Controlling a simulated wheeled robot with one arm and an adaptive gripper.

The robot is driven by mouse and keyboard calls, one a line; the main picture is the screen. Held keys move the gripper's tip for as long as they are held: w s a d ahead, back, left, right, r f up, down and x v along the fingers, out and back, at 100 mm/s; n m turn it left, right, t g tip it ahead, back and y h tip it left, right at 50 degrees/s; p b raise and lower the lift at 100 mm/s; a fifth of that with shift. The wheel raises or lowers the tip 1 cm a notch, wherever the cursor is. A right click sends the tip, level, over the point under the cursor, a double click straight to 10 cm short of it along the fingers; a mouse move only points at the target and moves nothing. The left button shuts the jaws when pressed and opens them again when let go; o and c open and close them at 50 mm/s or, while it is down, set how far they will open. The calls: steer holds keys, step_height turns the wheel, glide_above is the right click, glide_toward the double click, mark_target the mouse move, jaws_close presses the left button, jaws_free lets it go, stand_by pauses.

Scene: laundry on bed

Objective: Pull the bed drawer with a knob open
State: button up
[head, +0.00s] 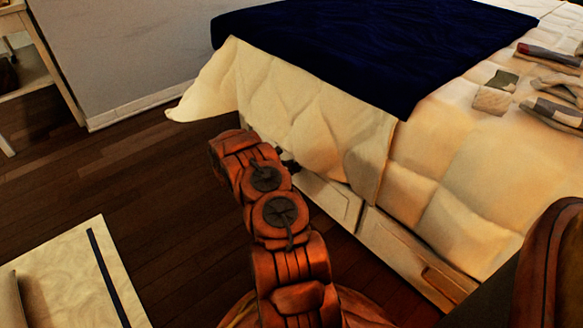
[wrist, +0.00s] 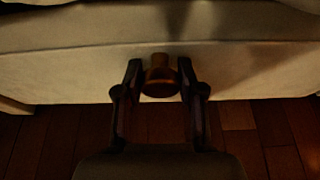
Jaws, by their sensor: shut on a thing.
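The bed drawer (wrist: 70,72) is a pale front panel that spans the wrist view. A round brown knob (wrist: 159,80) sticks out from it at the middle. My gripper (wrist: 160,70) has its two dark fingers on either side of the knob and is shut on it. In the head view the pale drawer front (head: 325,203) shows low on the bed's side, under the hanging quilt. My gripper (head: 288,165) is a small dark shape at its left part there, and my arm and the quilt hide the knob.
The bed carries a cream quilt (head: 440,190) and a dark blue blanket (head: 360,45), with folded clothes (head: 495,93) at the right. Another drawer front (head: 395,245) sits to the right. Dark wooden floor (head: 150,190) is clear left of my arm. A pale rug-like surface (head: 65,270) lies lower left.

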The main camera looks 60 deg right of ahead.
jaws_close()
steer(key=shift+a, duration=0.1)
